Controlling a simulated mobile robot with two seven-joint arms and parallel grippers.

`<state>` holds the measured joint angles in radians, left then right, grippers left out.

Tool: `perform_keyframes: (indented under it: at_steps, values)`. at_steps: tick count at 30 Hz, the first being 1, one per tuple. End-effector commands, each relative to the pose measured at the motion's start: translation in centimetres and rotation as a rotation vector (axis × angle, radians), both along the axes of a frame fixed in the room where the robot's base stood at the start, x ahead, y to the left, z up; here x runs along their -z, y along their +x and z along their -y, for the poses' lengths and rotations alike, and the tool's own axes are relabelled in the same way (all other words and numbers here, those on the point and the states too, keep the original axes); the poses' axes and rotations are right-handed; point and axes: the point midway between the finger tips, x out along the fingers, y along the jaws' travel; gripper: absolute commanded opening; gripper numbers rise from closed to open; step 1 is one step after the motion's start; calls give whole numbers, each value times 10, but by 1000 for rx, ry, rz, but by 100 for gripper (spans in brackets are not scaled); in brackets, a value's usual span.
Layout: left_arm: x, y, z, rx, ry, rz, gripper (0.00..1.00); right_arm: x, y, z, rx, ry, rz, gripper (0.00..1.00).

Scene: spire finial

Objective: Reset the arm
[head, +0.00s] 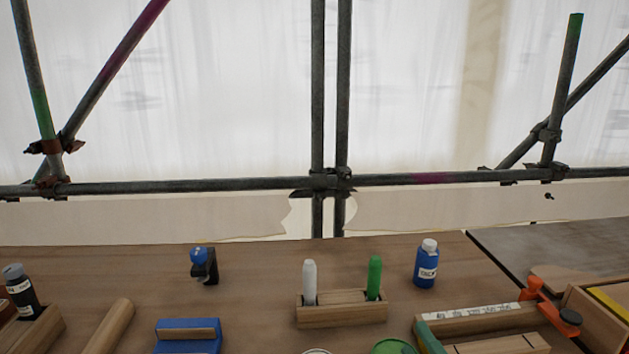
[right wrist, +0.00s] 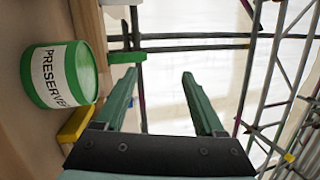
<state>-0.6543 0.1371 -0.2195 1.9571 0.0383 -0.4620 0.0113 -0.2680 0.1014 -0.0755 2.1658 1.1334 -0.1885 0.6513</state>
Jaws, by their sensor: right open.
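My right gripper (right wrist: 160,84) shows in the right wrist view as two green fingers spread wide, with nothing between them. A green bar at the bottom of the head view may be one of its fingers; I cannot tell for sure. In the right wrist view, a green tin with a white label reading "PRESERVE" (right wrist: 62,76) stands to the left of the fingers, apart from them. A green lid (head: 394,346) shows at the bottom of the head view. My left gripper is not in view.
A wooden block (head: 342,308) holds a white and a green stick on the bench (head: 260,265). A blue bottle (head: 426,265), a blue-topped tool (head: 203,265), a blue block (head: 188,338) and a dark bottle (head: 20,290) stand around it. Wooden pieces and an orange clamp (head: 545,300) crowd the right. Scaffold poles stand behind.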

Motion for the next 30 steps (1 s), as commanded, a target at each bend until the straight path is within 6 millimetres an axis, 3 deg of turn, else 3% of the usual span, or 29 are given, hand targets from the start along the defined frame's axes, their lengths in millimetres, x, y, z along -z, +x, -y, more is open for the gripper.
perform_keyframes:
  at_steps: [3, 6, 9, 12, 15, 21, 28, 30]
  values:
    - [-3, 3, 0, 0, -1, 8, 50, 40, -27, -38, -132, -381, -70, 71]
    - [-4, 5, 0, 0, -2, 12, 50, 81, -53, -53, -241, -691, -145, 71]
    - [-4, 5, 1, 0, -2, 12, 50, 123, -83, -52, -354, -983, -236, 71]
    - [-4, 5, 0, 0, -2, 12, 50, 157, -113, -39, -453, -1217, -331, 71]
    - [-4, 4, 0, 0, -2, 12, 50, 179, -137, -22, -533, -1383, -416, 71]
    - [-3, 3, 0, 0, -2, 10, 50, 203, -179, 10, -663, -1609, -567, 71]
    - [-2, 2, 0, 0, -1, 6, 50, 214, -224, 48, -798, -1786, -743, 71]
    - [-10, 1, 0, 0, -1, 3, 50, 214, -214, 43, -772, -1781, -707, 71]
